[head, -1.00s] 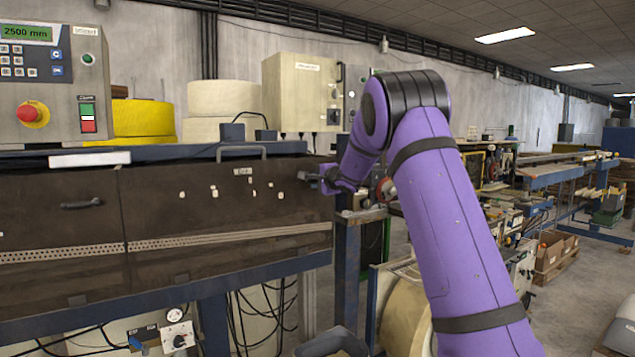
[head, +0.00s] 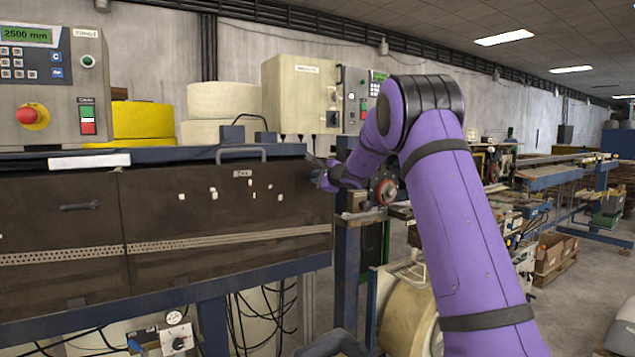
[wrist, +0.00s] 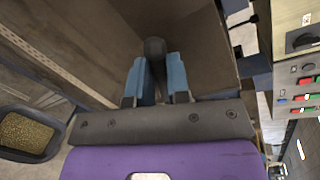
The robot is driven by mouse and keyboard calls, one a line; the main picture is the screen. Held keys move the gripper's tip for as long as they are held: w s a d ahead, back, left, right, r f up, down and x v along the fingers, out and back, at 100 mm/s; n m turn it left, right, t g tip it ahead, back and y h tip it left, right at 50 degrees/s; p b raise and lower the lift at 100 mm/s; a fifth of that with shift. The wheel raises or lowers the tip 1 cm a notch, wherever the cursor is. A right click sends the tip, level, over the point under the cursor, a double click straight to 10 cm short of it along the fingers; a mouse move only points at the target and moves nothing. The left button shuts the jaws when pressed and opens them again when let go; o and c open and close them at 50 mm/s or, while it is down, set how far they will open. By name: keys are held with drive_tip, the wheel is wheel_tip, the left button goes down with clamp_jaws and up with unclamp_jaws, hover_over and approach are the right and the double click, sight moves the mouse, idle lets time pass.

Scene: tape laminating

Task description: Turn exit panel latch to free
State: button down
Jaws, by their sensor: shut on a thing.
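The exit panel (head: 222,215) is the dark brown right-hand panel of the machine, with a grey handle (head: 241,154) on top and a small label. My gripper (head: 321,172) is at the panel's upper right corner. In the wrist view its two blue fingers (wrist: 157,74) are shut on the dark grey latch (wrist: 155,47), whose rounded end shows beyond the fingertips against the brown panel. In the head view the latch is small and largely hidden by my gripper, so its exact angle is hard to tell.
A control box (head: 47,75) with a red button stands at upper left. Yellow (head: 142,120) and white rolls (head: 222,100) and a beige cabinet (head: 298,95) stand behind the panel. A blue post (head: 347,270) is close below my wrist. A dark tray (wrist: 28,132) shows in the wrist view.

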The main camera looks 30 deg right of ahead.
drive_tip(key=shift+d+r+m+t+y, duration=0.35)
drive_tip(key=shift+d+m, duration=0.25)
drive_tip(key=shift+m, duration=1.35)
drive_tip(key=shift+d+r+m+t+y, duration=0.3)
drive_tip(key=shift+d+m, duration=0.3)
drive_tip(key=shift+m, duration=1.3)
drive_tip(key=shift+d+r+m+t+y, duration=0.3)
drive_tip(key=shift+d+m, duration=0.3)
drive_tip(key=shift+m, duration=1.35)
drive_tip(key=c, duration=1.1)
unclamp_jaws()
drive_tip(key=v, duration=1)
drive_tip(key=shift+s+d, duration=0.2)
drive_tip(key=shift+s, duration=0.1)
